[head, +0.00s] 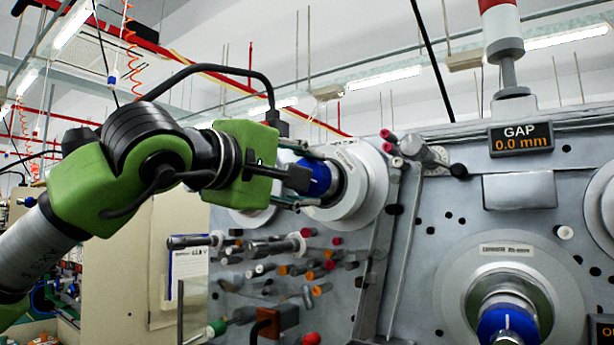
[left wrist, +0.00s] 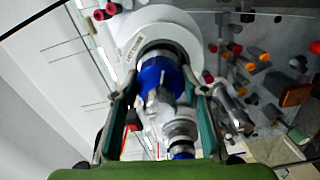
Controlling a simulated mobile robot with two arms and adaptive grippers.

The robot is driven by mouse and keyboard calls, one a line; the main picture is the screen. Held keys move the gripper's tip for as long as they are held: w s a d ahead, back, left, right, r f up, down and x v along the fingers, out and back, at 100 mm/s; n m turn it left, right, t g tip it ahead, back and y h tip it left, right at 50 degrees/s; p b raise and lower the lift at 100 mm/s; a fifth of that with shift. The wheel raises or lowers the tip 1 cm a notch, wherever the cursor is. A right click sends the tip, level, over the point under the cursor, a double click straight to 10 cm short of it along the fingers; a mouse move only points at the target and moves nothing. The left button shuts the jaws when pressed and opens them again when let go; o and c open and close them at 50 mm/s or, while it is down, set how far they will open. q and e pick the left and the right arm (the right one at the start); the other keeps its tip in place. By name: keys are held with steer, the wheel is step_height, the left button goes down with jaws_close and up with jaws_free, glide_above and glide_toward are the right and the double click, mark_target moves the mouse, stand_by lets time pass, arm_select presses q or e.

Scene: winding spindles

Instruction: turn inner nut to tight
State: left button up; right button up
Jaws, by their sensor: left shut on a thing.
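A blue nut (head: 320,180) sits on the spindle in front of a pale round flange (head: 362,185) on the grey machine panel. My left gripper (head: 312,177) reaches it from the left, with one finger above and one below, and is shut on it. In the left wrist view the blue nut (left wrist: 158,76) lies between the two finger pads, with the metal shaft (left wrist: 160,108) running toward the camera. A second blue part (left wrist: 181,148) shows nearer the camera, partly hidden by the gripper body. My right gripper is not in view.
A display (head: 521,138) reads GAP 0.0 mm. Another spindle with a blue nut (head: 507,322) stands at the lower right. Several colored-tipped pegs (head: 300,268) stick out below my gripper. A slanted grey bar (head: 378,265) stands right of them.

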arm_select(q)
steer(key=shift+m, duration=0.6)
steer(key=shift+f, duration=0.15)
steer(key=o, duration=1.1)
steer(key=shift+s, duration=0.1)
steer(key=v, duration=1.2)
